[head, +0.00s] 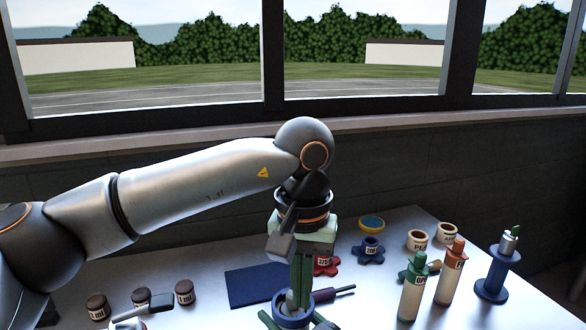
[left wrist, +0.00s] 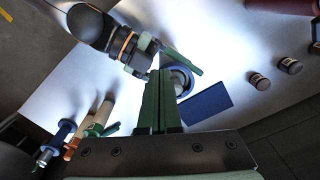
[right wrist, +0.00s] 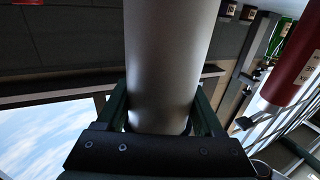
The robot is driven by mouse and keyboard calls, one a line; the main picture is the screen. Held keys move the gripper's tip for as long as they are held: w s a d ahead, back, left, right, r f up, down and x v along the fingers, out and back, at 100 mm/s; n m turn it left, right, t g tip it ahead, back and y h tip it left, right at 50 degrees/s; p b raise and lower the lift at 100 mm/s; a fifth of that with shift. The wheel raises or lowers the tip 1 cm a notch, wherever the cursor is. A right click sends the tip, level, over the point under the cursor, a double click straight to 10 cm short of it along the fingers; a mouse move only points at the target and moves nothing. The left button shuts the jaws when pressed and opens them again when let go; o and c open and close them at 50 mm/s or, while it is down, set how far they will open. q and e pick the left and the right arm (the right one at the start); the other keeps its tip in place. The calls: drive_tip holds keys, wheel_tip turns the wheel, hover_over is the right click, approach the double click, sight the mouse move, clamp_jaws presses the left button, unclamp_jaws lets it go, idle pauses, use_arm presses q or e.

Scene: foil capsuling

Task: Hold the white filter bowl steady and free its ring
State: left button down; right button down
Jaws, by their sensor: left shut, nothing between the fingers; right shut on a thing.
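A wide pale cylinder, which looks like the white filter bowl (right wrist: 170,60), fills the middle of the right wrist view. My right gripper (right wrist: 163,105) has one finger on each side of it and is shut on it. In the left wrist view a blue ring (left wrist: 188,84) with a pale middle lies beside the right gripper (left wrist: 165,58). The ring also shows at the bottom of the head view (head: 290,322), partly hidden. My left gripper (head: 300,287) points down above it, fingers shut and empty. I cannot tell whether they touch the ring.
A dark blue mat (head: 250,287) lies left of the ring, with several brown jars beyond it. A green bottle (head: 413,290), an orange bottle (head: 451,272) and a blue spool stand (head: 492,275) are at right. A red star-shaped knob (head: 325,265) lies close behind the left gripper.

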use_arm(q)
approach(277, 311)
drive_tip(key=s+f, duration=0.1)
drive_tip(key=s, duration=0.1)
wheel_tip(277, 311, down, 7)
drive_tip(key=shift+s+a, duration=0.15)
drive_tip(key=shift+a, duration=0.1)
drive_tip(key=shift+w+d, duration=0.3)
idle(1.1)
